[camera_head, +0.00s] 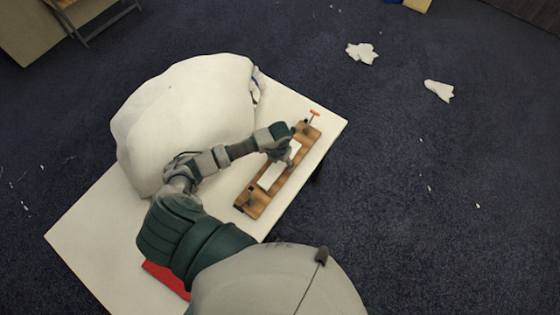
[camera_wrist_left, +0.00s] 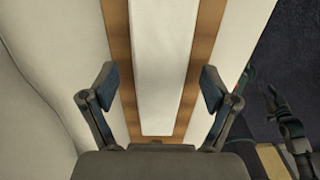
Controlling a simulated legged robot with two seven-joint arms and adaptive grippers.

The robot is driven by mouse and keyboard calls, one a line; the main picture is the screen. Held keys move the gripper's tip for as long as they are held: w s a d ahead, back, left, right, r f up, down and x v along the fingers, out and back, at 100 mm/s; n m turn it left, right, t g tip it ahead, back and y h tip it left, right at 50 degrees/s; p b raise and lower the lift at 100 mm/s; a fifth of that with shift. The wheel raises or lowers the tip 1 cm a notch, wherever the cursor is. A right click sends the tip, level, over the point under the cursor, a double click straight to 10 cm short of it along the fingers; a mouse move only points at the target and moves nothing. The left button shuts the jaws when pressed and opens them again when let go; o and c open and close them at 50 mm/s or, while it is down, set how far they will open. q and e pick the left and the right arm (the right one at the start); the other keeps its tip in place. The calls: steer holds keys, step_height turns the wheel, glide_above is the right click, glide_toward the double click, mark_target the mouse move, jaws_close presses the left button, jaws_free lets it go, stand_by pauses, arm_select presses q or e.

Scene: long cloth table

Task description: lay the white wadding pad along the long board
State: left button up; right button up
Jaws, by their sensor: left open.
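The white wadding pad (camera_head: 270,177) lies lengthwise on the long wooden board (camera_head: 252,203) on the table; part is hidden behind my gripper in the head view. In the left wrist view the pad (camera_wrist_left: 163,60) is a straight strip, with bare board (camera_wrist_left: 118,50) along both sides. My left gripper (camera_head: 285,160) is over the board and pad. In the left wrist view my left gripper (camera_wrist_left: 157,92) is open, one finger on each side of the pad, nothing between them. A dark jointed shape at the lower right there looks like my right gripper (camera_wrist_left: 289,122); its jaws are unclear.
A large white bulging sack (camera_head: 185,110) stands left of the board on the pale table (camera_head: 90,235). An orange-handled clamp (camera_head: 314,114) is at the board's far end. A red flat thing (camera_head: 165,278) lies near the front edge. White scraps (camera_head: 362,53) lie on the dark floor.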

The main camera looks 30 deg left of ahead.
arm_select(q)
step_height(320, 180, up, 12)
stand_by(0.5)
steer(key=shift+f, duration=0.1)
